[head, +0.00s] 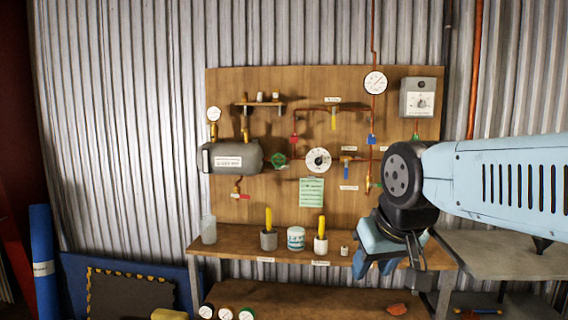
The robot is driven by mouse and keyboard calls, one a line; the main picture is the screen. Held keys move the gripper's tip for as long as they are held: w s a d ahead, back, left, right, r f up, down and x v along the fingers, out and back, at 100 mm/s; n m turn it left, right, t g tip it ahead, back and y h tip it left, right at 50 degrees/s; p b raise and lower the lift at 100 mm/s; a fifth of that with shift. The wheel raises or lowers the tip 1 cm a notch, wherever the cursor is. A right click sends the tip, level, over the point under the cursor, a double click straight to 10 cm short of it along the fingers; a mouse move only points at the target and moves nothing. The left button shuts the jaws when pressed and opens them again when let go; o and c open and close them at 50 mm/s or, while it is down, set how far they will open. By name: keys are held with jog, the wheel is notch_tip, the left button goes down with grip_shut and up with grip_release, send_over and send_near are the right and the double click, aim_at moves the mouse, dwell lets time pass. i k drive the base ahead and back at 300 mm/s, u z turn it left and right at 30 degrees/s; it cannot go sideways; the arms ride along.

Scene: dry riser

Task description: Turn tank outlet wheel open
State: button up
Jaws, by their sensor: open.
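The grey tank (220,151) with a white label is mounted on the left of the wooden board. A green handwheel (279,159) sits on the pipe just right of the tank; it looks like the outlet wheel, but its turned position is too small to read. My gripper (375,266) is open and points down in front of the bench, to the lower right of the wheel and well apart from it. No object shows between its fingers.
A green note (312,192) hangs below. The bench (225,240) holds a bottle (208,230), two cups with yellow-handled items, and a jar (296,238).

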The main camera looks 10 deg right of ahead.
aim_at(278, 154)
jog(key=u, duration=0.1)
jog(key=i, duration=0.95)
jog(key=z, duration=0.1)
